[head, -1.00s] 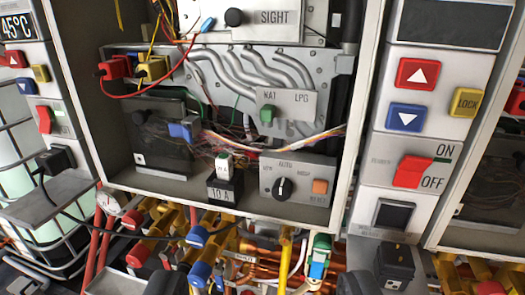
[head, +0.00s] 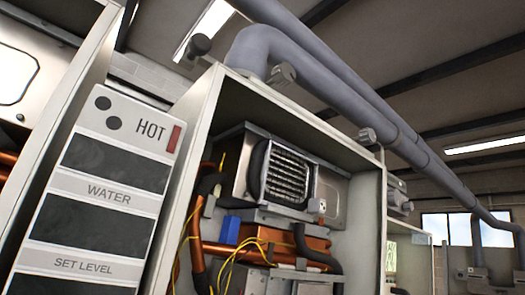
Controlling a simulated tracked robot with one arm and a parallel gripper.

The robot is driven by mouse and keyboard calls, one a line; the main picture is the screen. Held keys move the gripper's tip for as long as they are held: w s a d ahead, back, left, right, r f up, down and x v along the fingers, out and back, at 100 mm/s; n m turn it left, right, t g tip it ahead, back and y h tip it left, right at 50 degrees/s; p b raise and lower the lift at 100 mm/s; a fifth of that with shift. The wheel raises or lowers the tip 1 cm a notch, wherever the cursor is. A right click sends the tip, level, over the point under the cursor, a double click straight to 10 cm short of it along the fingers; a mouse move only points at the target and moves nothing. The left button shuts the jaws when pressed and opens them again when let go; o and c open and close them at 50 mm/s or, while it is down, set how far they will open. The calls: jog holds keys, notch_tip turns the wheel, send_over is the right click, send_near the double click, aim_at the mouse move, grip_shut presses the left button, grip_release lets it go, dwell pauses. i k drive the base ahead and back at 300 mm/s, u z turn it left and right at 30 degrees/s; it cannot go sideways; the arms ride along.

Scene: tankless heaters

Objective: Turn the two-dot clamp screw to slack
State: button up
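Clamp screws show at the flue pipes near the top of the heaters. A dark round-headed one (head: 200,46) stands at the upper left of the open cabinet. A grey winged one (head: 282,75) sits by the pipe elbow, and another grey one (head: 367,136) is farther right along the pipe. I cannot make out dots on any of them, nor tell whether they are tight or slack. Two dark dots (head: 109,113) are on the grey front panel (head: 125,108), beside the word HOT. My gripper is not in view.
The open heater cabinet (head: 197,150) holds a finned metal unit (head: 287,176), copper pipes (head: 197,245) and yellow wires. A thick grey flue pipe (head: 345,80) runs off to the right under the ceiling. Open air lies above the cabinets.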

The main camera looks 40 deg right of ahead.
aim_at(283, 74)
jog(key=z, duration=1.2)
jog(key=k, duration=0.95)
jog(key=u, duration=0.45)
jog(key=i, duration=1)
jog(key=z, duration=0.05)
